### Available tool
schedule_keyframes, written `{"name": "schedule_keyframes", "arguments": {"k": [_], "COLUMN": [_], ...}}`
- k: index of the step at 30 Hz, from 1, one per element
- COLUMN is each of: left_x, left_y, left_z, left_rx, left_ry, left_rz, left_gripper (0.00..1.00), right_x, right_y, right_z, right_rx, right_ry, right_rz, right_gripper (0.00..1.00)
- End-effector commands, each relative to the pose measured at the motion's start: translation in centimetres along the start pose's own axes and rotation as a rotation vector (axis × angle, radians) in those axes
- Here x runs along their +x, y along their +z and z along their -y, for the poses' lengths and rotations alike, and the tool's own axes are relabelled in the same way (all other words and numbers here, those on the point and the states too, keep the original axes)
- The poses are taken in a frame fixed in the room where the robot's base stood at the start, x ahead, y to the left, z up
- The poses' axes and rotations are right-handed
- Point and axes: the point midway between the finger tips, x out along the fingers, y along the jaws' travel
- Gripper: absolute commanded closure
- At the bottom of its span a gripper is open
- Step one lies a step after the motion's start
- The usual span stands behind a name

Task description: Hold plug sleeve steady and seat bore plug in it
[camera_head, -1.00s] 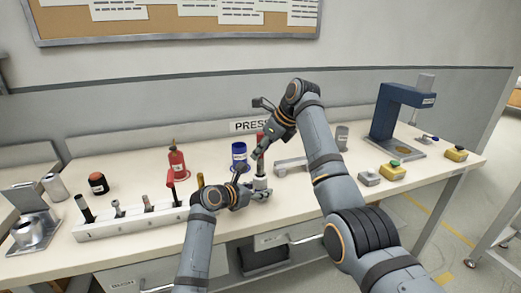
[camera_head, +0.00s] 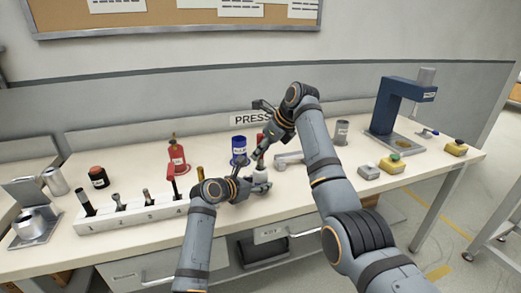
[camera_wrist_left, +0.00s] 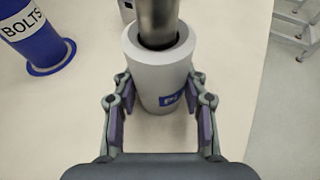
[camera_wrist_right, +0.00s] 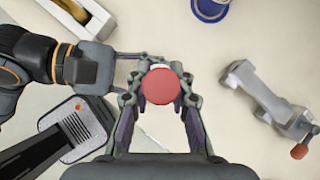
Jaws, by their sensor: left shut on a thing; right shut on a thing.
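The plug sleeve (camera_wrist_left: 155,85) is a light grey upright cylinder with a blue label. My left gripper (camera_wrist_left: 158,110) is shut on it, one finger on each side; in the head view the sleeve (camera_head: 260,177) is partly hidden by the grippers. The bore plug (camera_wrist_left: 158,18) is a dark steel cylinder with a red top (camera_wrist_right: 161,86). My right gripper (camera_wrist_right: 160,100) is shut on it from above. In the left wrist view the plug's lower end shows within the sleeve's mouth, with a dark gap around it. How deep it sits is hidden.
A blue bolts cup (camera_wrist_left: 42,38) stands close behind the sleeve. A white rack (camera_head: 135,217) with several tools is left, with a red bottle (camera_head: 177,158) behind it. A grey bracket-like part (camera_wrist_right: 262,95) lies beside the right gripper. The blue press (camera_head: 393,110) stands farther right.

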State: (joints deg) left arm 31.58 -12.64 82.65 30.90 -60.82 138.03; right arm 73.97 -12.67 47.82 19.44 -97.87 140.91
Motion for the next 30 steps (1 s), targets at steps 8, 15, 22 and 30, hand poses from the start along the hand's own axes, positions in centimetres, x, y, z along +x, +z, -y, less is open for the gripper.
{"name": "schedule_keyframes", "arguments": {"k": [8,15,22,30], "left_x": [0.0,0.0,0.0,0.0], "left_y": [0.0,0.0,0.0,0.0], "left_z": [0.0,0.0,0.0,0.0], "left_rx": [0.000,0.000,0.000,0.000], "left_ry": [0.000,0.000,0.000,0.000], "left_rz": [0.000,0.000,0.000,0.000], "left_gripper": [0.88,0.88,0.88,0.88], "right_x": [0.6,1.1,1.6,2.1], "right_y": [-0.4,-0.7,-1.0,-1.3], "right_z": [0.0,0.0,0.0,0.0], "right_rx": [0.000,-0.001,-0.001,-0.001], "right_ry": [0.001,0.000,0.000,-0.001], "right_rz": [0.000,0.000,0.001,0.001], "right_gripper": [1.00,1.00,1.00,1.00]}}
